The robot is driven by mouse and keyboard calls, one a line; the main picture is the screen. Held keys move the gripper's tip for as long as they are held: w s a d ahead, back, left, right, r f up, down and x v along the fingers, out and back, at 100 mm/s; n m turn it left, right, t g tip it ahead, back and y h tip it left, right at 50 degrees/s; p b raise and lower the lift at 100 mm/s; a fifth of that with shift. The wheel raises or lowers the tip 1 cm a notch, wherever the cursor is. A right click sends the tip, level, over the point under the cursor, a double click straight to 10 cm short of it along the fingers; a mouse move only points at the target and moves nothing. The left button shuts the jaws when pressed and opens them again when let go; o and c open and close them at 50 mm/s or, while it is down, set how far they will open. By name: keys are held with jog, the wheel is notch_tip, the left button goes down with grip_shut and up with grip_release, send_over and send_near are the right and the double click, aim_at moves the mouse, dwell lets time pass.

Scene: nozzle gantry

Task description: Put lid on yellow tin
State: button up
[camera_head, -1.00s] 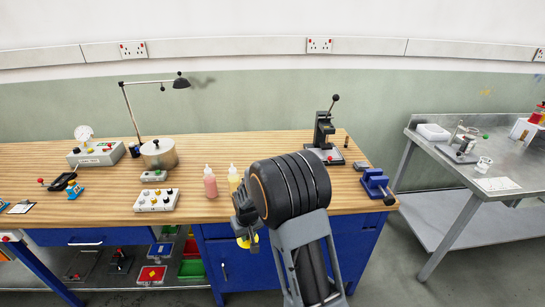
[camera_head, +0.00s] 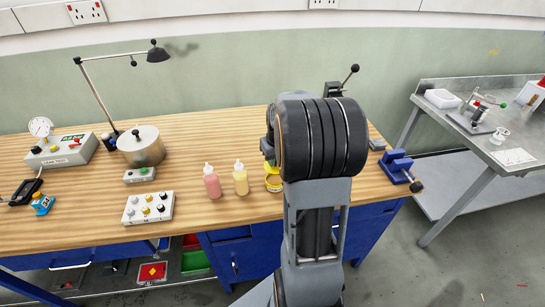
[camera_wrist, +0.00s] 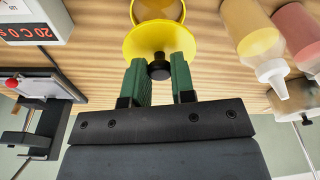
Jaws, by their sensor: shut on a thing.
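My gripper (camera_wrist: 160,78) is shut on the black knob (camera_wrist: 159,67) of the yellow lid (camera_wrist: 160,38). The lid is held beside the open yellow tin (camera_wrist: 157,10), overlapping it in the wrist view. The gap between them cannot be told. In the head view the tin (camera_head: 273,184) stands on the wooden bench, right of the bottles, its open top facing up. A bit of the lid (camera_head: 266,169) shows at its upper left. My arm hides most of my gripper and part of the tin's right side there.
A yellow bottle (camera_head: 240,179) and a red bottle (camera_head: 212,182) stand close left of the tin. A blue vise (camera_head: 398,167) sits at the bench's right end. A digital display box (camera_wrist: 32,22) shows in the wrist view. Bench front left of my arm is partly clear.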

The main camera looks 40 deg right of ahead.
aim_at(276, 166)
jog(key=shift+f+b, duration=2)
jog(key=shift+f, duration=0.85)
jog(key=shift+f, duration=0.15)
dwell(0.5)
jog(key=o, duration=1.5)
jog(key=shift+c, duration=0.2)
jog(key=shift+r+p, duration=2.45)
jog(key=shift+r, duration=1.05)
grip_shut()
